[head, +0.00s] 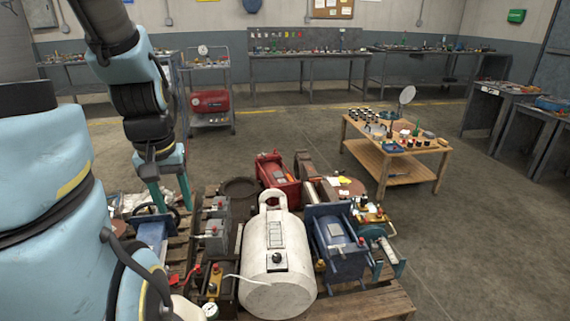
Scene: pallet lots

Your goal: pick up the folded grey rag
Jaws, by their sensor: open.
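I cannot pick out the folded grey rag with certainty. A small flat grey square (336,229) lies on top of the blue machine (345,262) on the pallet; it is too small to tell whether it is cloth. Pale crumpled material (134,203) shows at the pallet's left, partly behind my gripper. My gripper (174,208) has teal fingers pointing down, spread open with nothing between them. It is over the left part of the pallet, near a blue vise-like item (152,235).
The wooden pallet (385,303) is crowded: a white tank (275,260) in the middle, a red machine (277,178) behind, grey boxes (213,238) to the left. A wooden table (385,160) with small items stands back right. Benches line the walls. The floor at right is clear.

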